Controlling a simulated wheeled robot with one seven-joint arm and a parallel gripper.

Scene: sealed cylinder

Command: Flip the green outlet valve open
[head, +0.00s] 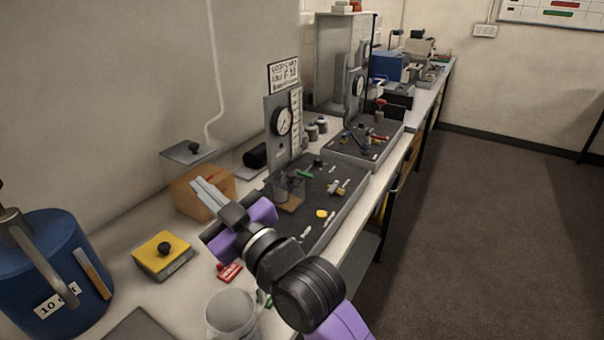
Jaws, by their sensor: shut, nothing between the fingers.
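A small green lever (304,174), which looks like the green outlet valve, sits on the dark tray (345,205) below a dial gauge. It is small in the picture, and I cannot tell its exact angle. A clear cylinder (288,192) stands beside it, to its lower left. My gripper (205,189) is shut and empty. It shows left of the clear cylinder and the green lever, apart from the lever, in front of a brown box (187,190).
The gauge panel (283,122) rises behind the tray. A second gauge tray (365,150) lies beyond. The floor at right is clear.

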